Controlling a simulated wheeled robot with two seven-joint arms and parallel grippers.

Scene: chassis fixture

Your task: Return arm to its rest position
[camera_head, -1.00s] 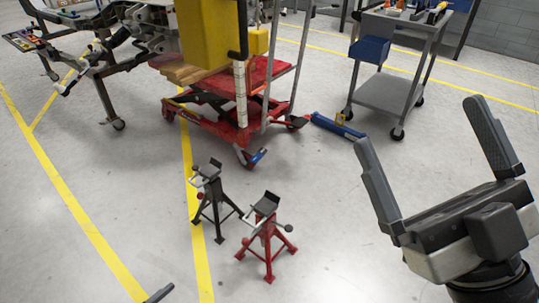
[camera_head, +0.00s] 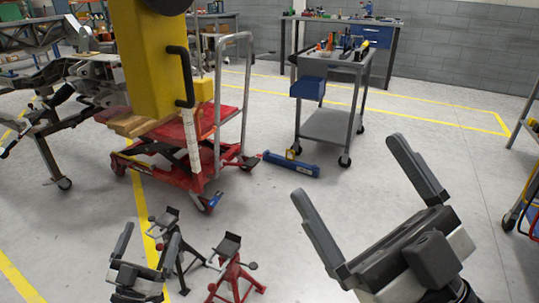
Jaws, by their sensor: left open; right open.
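My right gripper (camera_head: 362,190) is large in the lower right of the head view. Its two fingers are spread wide with nothing between them. My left gripper (camera_head: 150,243) is at the lower left, small in the picture, with its fingers apart and no object visible between them. It overlaps the black jack stand (camera_head: 166,216) in the picture; whether they touch cannot be told. The rest of my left arm is out of view below. A red jack stand (camera_head: 232,272) stands just right of the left gripper, its lower part cut off by the frame edge.
A red lift cart (camera_head: 170,165) with a yellow column (camera_head: 152,65) stands at the back left, beside a chassis frame (camera_head: 45,100). A blue bar (camera_head: 292,164) lies on the floor. A grey tool trolley (camera_head: 335,125) stands behind it. The centre floor is clear.

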